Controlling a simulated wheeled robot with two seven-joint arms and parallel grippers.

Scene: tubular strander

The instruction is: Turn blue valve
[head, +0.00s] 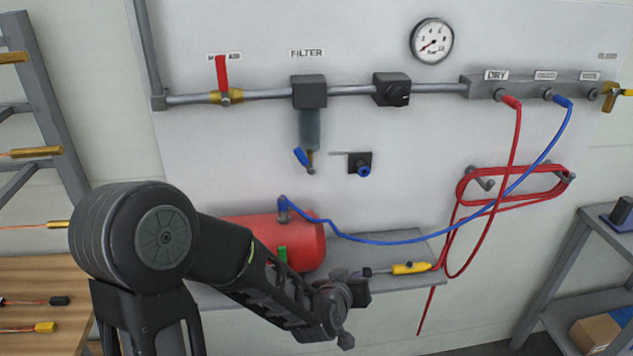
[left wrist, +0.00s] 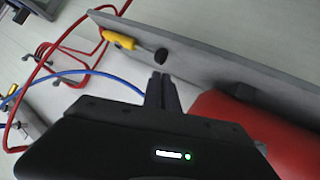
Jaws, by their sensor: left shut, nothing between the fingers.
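A small blue lever (head: 302,157) sits at the bottom of the filter (head: 309,125) on the wall panel. A blue round knob (head: 363,169) on a dark block is to its right; I cannot tell for certain which of the two is the blue valve. My left gripper (head: 359,288) is low in the head view, near the shelf and right of the red tank, well below and apart from both blue parts. In the left wrist view its fingers (left wrist: 161,80) are together and empty. Neither blue part is recognisable in the left wrist view. My right gripper is not in view.
The red tank (head: 295,243) stands on the grey shelf (head: 385,252), with a yellow-handled tool (head: 410,268) lying to the right. A blue hose (head: 400,241) runs from the tank to the manifold. A red hose (head: 463,205) hangs coiled on hooks. The panel below the filter is clear.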

